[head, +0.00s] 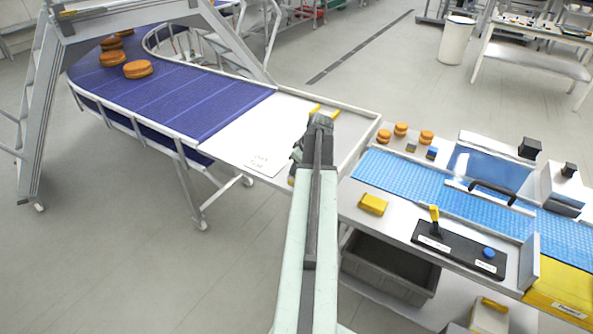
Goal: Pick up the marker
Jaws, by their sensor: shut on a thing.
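My gripper (297,153) is at the far end of my arm, low over the white board at the end of the purple conveyor. It points down and away, and my own arm hides most of its fingers. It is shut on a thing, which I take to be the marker. The marker itself cannot be made out in this view, so I cannot tell how it sits in the fingers or whether it touches the board. The white board (238,137) has handwriting near its front edge, just left of my gripper.
The purple conveyor (195,95) carries several orange-brown rounds at the far left. To the right are a blue belt (410,180), a yellow block (372,204) and a black control panel (455,247). A grey crate (390,270) sits below.

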